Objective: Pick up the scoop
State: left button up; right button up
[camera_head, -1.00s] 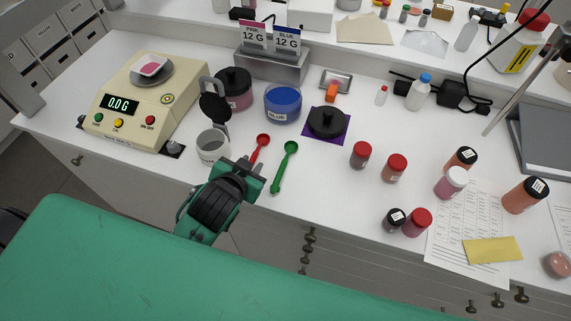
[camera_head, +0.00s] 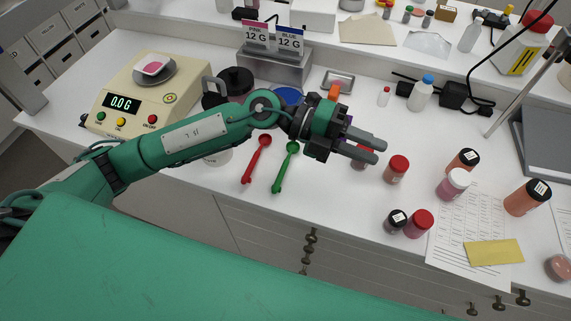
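A red scoop (camera_head: 257,163) and a green scoop (camera_head: 286,166) lie side by side on the white counter, bowls toward the back and handles toward the front edge. Both are uncovered. My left gripper (camera_head: 380,151) is above the counter to the right of both scoops, its fingers pointing right. The two fingers are apart with nothing visible between them. My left forearm crosses above the counter behind the scoops. My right gripper is not in view.
The scale (camera_head: 145,92) reads 0.0 G. My arm partly hides the blue jar (camera_head: 289,94), the dark jar (camera_head: 240,80) and a pale cup (camera_head: 218,158). Red-capped jars (camera_head: 397,170) stand right of the gripper.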

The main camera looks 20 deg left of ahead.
pick_arm(q)
jog(key=w+a+f+m+y, duration=0.2)
jog(key=a+f+y, duration=0.3)
jog(key=f+y, duration=0.1)
jog(key=n+t+y, duration=0.1)
jog(key=n+y, duration=0.1)
jog(key=y, duration=0.6)
send_near(284, 165)
jog(key=p+x, duration=0.1)
jog(key=x, duration=0.1)
jog(key=p+x, duration=0.1)
jog(key=x, duration=0.1)
jog(key=shift+w+p, duration=0.35)
jog(key=shift+f+p, duration=0.2)
jog(key=shift+p, duration=0.1)
jog(key=x, duration=0.1)
jog(key=p+x, duration=0.2)
jog(key=x, duration=0.1)
jog(key=shift+s, duration=0.35)
jog(key=shift+d+f, duration=0.1)
jog(key=shift+f, duration=0.3)
jog(key=shift+c, duration=0.5)
grip_shut()
